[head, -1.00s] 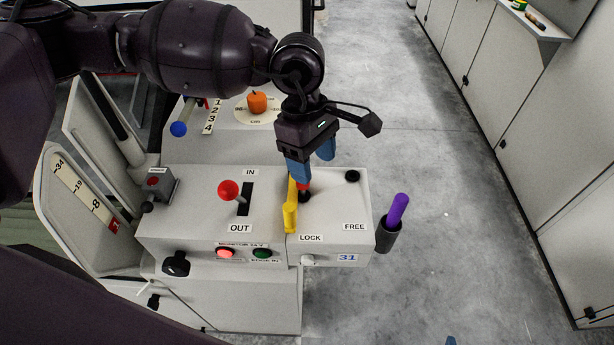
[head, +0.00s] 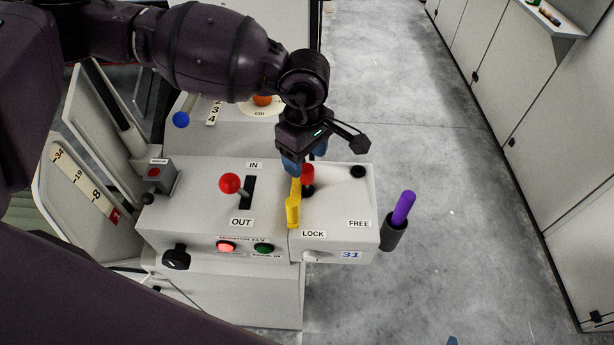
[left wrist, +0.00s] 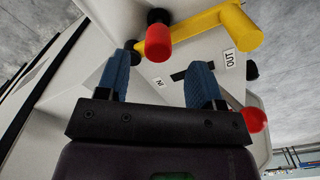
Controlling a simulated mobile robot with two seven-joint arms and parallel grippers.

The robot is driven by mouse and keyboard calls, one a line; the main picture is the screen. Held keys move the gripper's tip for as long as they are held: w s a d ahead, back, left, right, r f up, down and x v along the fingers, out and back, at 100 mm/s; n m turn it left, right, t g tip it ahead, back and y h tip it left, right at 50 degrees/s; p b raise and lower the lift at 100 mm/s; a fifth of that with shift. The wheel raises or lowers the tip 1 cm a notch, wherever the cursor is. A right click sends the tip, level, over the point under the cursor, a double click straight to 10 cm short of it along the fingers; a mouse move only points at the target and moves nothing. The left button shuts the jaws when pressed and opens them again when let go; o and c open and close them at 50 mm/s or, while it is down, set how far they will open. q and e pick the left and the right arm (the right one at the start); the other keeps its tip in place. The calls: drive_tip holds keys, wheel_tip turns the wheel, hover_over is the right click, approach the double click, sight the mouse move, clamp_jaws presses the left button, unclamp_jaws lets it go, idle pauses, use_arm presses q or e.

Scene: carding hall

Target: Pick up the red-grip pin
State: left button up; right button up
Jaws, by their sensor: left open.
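The red-grip pin (head: 307,175) stands upright at a black-rimmed socket on the white panel (head: 335,205), on the LOCK side, right beside a yellow bar (head: 293,208). My left gripper (head: 304,162) is just behind and above the pin, its blue fingers open and empty. In the left wrist view the red grip (left wrist: 158,43) shows beyond and between the open fingertips (left wrist: 160,66), apart from them. The yellow bar (left wrist: 215,28) also shows there, close by the pin. My right gripper does not show.
A black socket (head: 358,171) near the FREE label is empty. A red-ball lever (head: 230,183) stands in the IN/OUT slot to the left. A purple grip (head: 403,207) sits in a dark holder at the panel's right edge. Open floor lies to the right.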

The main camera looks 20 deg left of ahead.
use_arm(q)
wheel_tip(320, 180, down, 4)
drive_tip(key=shift+w+d, duration=0.1)
drive_tip(key=c, duration=1)
wheel_tip(320, 180, up, 20)
drive_tip(key=p, duration=0.1)
idle(0.3)
drive_tip(key=shift+r, duration=0.25)
wheel_tip(320, 180, up, 8)
drive_tip(key=p, duration=0.4)
hover_over(307, 168)
drive_tip(key=shift+f, duration=0.2)
idle(1.1)
